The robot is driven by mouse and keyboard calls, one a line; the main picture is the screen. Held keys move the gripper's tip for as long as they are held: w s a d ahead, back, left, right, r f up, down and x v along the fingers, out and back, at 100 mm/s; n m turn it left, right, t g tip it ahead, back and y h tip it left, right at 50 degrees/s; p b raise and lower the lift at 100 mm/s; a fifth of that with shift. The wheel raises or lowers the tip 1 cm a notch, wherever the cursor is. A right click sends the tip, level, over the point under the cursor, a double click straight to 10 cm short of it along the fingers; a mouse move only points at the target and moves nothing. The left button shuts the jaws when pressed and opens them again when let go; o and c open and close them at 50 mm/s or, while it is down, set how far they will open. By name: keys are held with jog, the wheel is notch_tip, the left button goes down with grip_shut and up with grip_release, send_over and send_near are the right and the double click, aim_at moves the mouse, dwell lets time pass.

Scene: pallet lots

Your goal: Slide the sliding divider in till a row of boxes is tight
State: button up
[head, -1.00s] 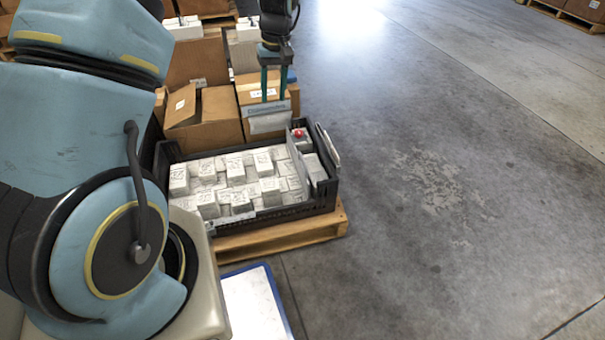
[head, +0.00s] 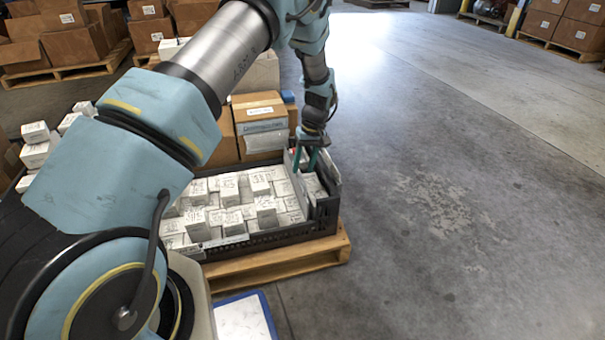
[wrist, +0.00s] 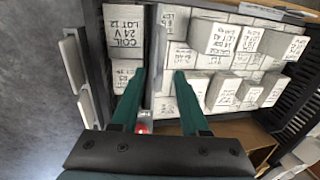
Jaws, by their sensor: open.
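The black crate (head: 290,236) holds rows of white labelled boxes (head: 232,218). The sliding divider is a thin grey plate (wrist: 153,62) standing upright across the crate near its right end in the head view. In the wrist view the boxes (wrist: 222,38) lie to its right, and some gaps show between them. My gripper (wrist: 159,78) is open, with one green finger on each side of the divider. In the head view my gripper (head: 306,168) is down at the crate's right end. Whether the fingers touch the plate cannot be told.
A red knob (wrist: 144,127) shows by the left finger. The crate rests on a wooden pallet (head: 270,262). Cardboard boxes (head: 262,115) stand behind it. The floor at right is clear.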

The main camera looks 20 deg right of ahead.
jog(key=shift+a+f, duration=0.2)
jog(key=shift+f, duration=0.8)
grip_shut()
dwell(0.8)
